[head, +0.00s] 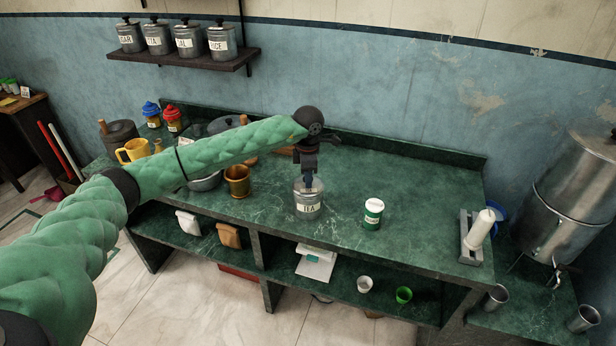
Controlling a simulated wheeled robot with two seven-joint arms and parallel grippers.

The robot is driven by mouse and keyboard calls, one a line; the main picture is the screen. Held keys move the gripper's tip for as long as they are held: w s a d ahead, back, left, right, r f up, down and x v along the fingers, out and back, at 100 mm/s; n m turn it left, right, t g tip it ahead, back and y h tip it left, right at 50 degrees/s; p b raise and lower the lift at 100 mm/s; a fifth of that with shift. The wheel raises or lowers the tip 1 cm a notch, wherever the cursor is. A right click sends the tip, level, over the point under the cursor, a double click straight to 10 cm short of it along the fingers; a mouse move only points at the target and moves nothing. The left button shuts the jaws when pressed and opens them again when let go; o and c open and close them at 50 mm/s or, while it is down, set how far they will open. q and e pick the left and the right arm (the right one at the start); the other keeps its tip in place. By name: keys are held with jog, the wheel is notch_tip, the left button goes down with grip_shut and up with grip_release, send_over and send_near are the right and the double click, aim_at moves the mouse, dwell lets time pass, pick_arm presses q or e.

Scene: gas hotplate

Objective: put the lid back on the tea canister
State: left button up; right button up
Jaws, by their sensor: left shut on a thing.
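The tea canister (308,203) is a grey metal tin with a white TEA label, standing upright on the green marble counter. My left gripper (308,182) points down directly over the canister's top. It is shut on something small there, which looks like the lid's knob. The lid (302,187) seems to be at the canister's top, but the gripper partly hides it. I cannot tell whether it is fully seated. My right gripper is not in view.
A white and green tin (373,213) stands right of the canister. A brass mortar (238,181) and yellow mug (133,150) stand to the left. Several labelled canisters sit on the wall shelf (190,60). A large metal urn (570,200) stands far right.

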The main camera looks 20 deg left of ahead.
pick_arm(q)
jog(key=shift+f+b, duration=0.2)
jog(key=shift+b, duration=0.75)
dwell(0.9)
dwell(0.3)
jog(key=o, duration=1.5)
jog(key=shift+r, duration=0.2)
jog(key=shift+r+p, duration=0.4)
jog(key=shift+r, duration=2.95)
jog(key=shift+c, duration=0.4)
grip_shut()
jog(key=shift+f+b, duration=1.45)
jog(key=shift+f, duration=0.45)
